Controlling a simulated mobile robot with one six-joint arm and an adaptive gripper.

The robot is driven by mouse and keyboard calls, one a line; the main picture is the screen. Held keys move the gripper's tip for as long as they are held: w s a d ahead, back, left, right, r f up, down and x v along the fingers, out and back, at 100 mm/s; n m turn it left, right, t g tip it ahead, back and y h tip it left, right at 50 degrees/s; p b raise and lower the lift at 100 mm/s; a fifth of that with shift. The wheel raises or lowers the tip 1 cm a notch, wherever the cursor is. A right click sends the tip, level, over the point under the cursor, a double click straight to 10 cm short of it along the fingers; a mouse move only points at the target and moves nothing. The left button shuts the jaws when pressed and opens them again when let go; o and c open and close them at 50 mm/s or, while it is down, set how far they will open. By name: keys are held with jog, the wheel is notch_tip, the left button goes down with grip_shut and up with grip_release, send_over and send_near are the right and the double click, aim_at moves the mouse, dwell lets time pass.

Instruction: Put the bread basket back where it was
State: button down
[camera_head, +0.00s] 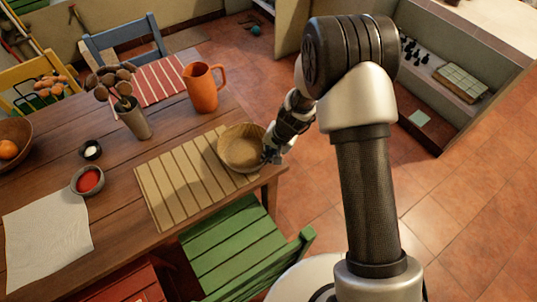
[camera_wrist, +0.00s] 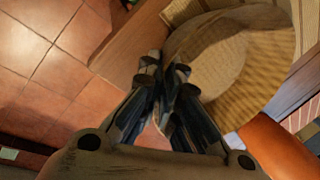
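The bread basket (camera_head: 241,146) is a round, tan, empty basket at the right end of the striped straw mat (camera_head: 170,190), near the table's right edge. I cannot tell whether it rests on the mat or is slightly lifted. My gripper (camera_head: 270,155) is at the basket's right side. In the wrist view my gripper (camera_wrist: 165,68) has its fingers close together at the rim of the basket (camera_wrist: 240,60), and they appear to pinch it. The fingers hide the gripped part of the rim.
An orange pitcher (camera_head: 203,87) stands behind the basket. A green chair (camera_head: 235,250) is in front. A low shelf (camera_head: 440,115) stands at right.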

jog(key=shift+f, duration=0.15)
jog(key=c, duration=1.8)
grip_release()
jog(key=p+v, duration=0.4)
jog(key=v, duration=0.8)
jog(key=shift+r, duration=0.25)
jog(key=s+d+r+n+t, duration=0.1)
jog(key=s+d+r, duration=0.25)
jog(key=r, duration=0.55)
jog(key=s+d+r+n+t, duration=0.15)
jog(key=s+r, duration=0.25)
jog(key=r, duration=0.6)
jog(key=s+d+r+h, duration=0.1)
jog(key=s+d+r, duration=0.1)
jog(key=s, duration=0.4)
jog(key=s+d+r+h, duration=0.1)
jog(key=s+d+r, duration=0.2)
jog(key=s+d, duration=0.1)
jog(key=s+d+r+n+t+h, duration=0.1)
jog(key=s+d+r, duration=0.1)
jog(key=s, duration=0.5)
jog(key=shift+s+d+r, duration=0.35)
jog(key=shift+s+d, duration=0.05)
jog(key=shift+d, duration=0.25)
